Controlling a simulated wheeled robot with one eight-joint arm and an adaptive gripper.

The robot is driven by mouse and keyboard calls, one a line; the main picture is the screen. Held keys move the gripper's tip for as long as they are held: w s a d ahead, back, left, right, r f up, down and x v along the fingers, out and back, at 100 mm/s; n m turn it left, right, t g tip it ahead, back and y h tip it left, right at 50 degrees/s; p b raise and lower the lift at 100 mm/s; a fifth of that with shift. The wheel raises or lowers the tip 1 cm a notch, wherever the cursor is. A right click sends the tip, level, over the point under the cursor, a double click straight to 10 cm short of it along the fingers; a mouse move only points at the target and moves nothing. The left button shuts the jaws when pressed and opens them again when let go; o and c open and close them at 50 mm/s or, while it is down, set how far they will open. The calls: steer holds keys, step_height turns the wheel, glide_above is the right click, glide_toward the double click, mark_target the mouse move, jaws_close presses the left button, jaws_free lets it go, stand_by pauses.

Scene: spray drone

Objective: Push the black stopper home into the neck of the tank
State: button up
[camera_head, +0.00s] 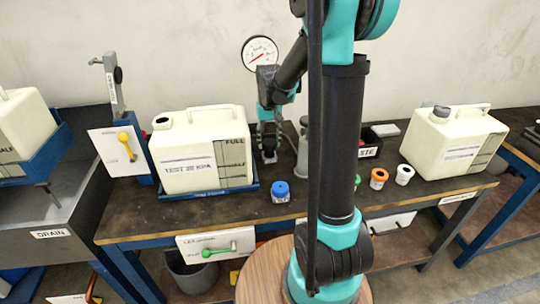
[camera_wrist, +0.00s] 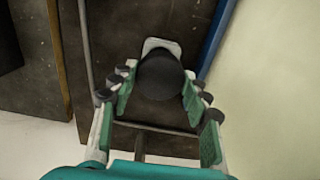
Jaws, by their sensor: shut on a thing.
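The cream tank labelled TEST 25 KPA (camera_head: 190,165) stands upright in a blue tray at the left of the bench. Its neck (camera_head: 162,122) is at the tank's top left and shows a dark opening. My gripper (camera_head: 268,150) points down just right of this tank, low over the bench. In the wrist view my gripper (camera_wrist: 160,88) is shut on the round black stopper (camera_wrist: 160,77), which sits between the fingers. A pale piece shows behind the stopper; I cannot tell what it is. The cream tank side (camera_wrist: 275,80) fills the right of the wrist view.
A blue cap (camera_head: 281,191) stands in front of my gripper. A grey bottle (camera_head: 303,152) is close on its right. Orange (camera_head: 378,178) and white (camera_head: 404,174) caps stand farther right, before a second cream tank (camera_head: 440,150). A gauge (camera_head: 260,53) is behind. A sink lies left.

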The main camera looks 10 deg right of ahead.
steer(key=shift+r, duration=1.1)
